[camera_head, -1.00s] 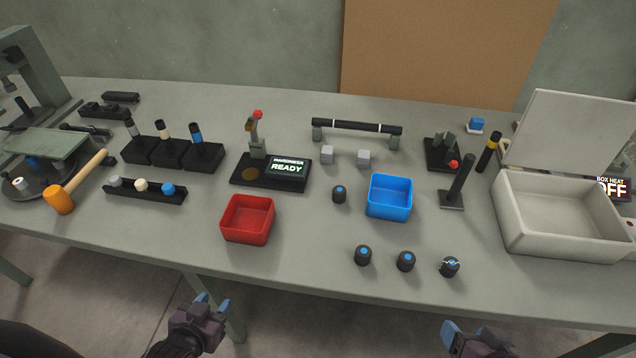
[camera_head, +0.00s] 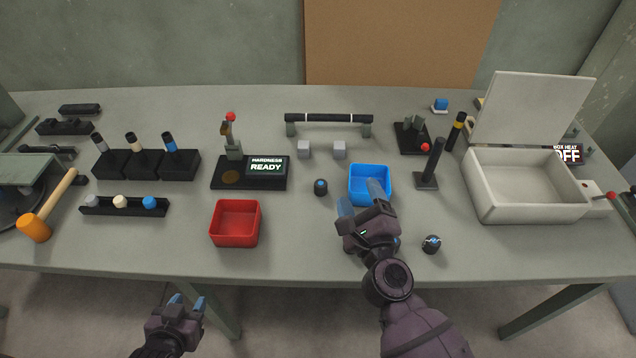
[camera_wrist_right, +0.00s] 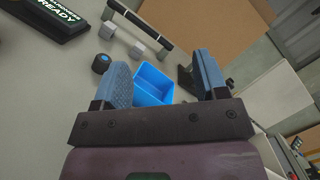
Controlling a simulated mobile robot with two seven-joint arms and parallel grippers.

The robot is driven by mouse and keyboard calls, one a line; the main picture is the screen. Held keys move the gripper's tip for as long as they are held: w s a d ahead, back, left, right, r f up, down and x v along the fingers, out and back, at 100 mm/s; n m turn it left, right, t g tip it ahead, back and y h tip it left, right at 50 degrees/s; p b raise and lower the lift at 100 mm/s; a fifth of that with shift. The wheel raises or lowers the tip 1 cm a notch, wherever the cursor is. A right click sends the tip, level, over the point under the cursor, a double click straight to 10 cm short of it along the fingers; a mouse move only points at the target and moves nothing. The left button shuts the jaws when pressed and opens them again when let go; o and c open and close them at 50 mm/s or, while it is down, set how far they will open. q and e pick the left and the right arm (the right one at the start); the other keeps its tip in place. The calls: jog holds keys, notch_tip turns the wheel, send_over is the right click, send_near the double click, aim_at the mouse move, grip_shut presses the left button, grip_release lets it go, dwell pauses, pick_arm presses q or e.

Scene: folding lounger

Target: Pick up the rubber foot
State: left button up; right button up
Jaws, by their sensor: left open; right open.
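A black rubber foot with a blue top (camera_head: 321,187) stands on the table left of the blue bin (camera_head: 369,171). It also shows in the right wrist view (camera_wrist_right: 101,63), just outside the left finger. Another foot with white marks on top (camera_head: 431,244) stands near the front edge, right of my right gripper. Two more feet seen earlier are now mostly hidden behind my right gripper and arm. My right gripper (camera_head: 361,200) is open and empty, above the table at the blue bin's front. My left gripper (camera_head: 187,302) is open and empty, off the table's front edge.
A red bin (camera_head: 235,223) stands on the left of the blue bin. Two grey blocks (camera_head: 321,150) and a black bar on posts (camera_head: 328,118) lie behind. A black upright post (camera_head: 431,163) and a white open-lidded box (camera_head: 525,184) stand on the right.

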aim_at(321, 186)
jog(key=w+a+f+m+g+h, duration=0.1)
jog(key=a+f+m, duration=0.1)
jog(key=m, duration=0.1)
jog(key=a+f+m+g+h, duration=0.1)
jog(key=a+f+m+g, duration=0.1)
jog(key=m, duration=0.2)
jog(key=w+a+f+m+g+h+p, duration=0.1)
jog(key=a+f+m+g, duration=0.1)
jog(key=f+m, duration=0.1)
jog(key=shift+w+f+m, duration=0.1)
jog(key=shift+w+m, duration=0.2)
jog(key=shift+m, duration=0.1)
jog(key=shift+w+f+g, duration=0.15)
jog(key=shift+f+g, duration=0.05)
jog(key=shift+g, duration=0.1)
jog(key=x, duration=0.5)
jog(key=shift+a+b+x, duration=0.2)
jog(key=shift+b+x, duration=0.2)
jog(key=shift+x, duration=2.25)
jog(key=c, duration=1)
